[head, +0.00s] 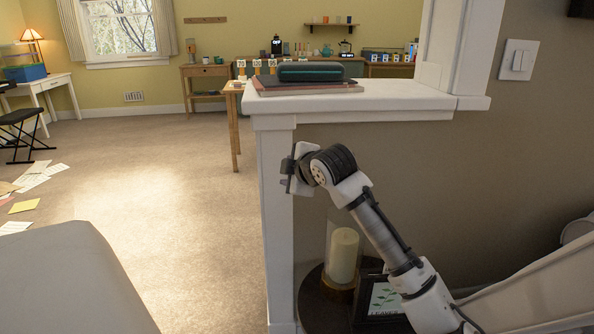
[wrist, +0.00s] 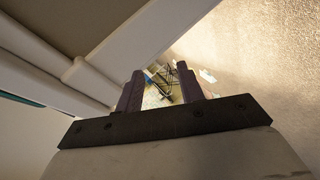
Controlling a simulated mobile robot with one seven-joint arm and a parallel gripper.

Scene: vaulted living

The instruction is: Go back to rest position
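My gripper (head: 290,170) is at the end of my arm, in front of the white end post of a half wall in the head view. It is below the ledge and above a small dark round table. In the wrist view my gripper (wrist: 160,88) shows its two dark fingers apart, with carpet and distant furniture visible between them. Nothing is held between the fingers. The head view does not show clearly whether the gripper touches the post.
The white ledge (head: 370,104) holds a dark case (head: 311,71) on books (head: 300,88). Below, a candle in glass (head: 343,258) and a framed picture (head: 384,299) stand on the dark table (head: 312,305). Carpet (head: 170,190) is open to the left. A grey rounded surface (head: 70,285) fills the lower left.

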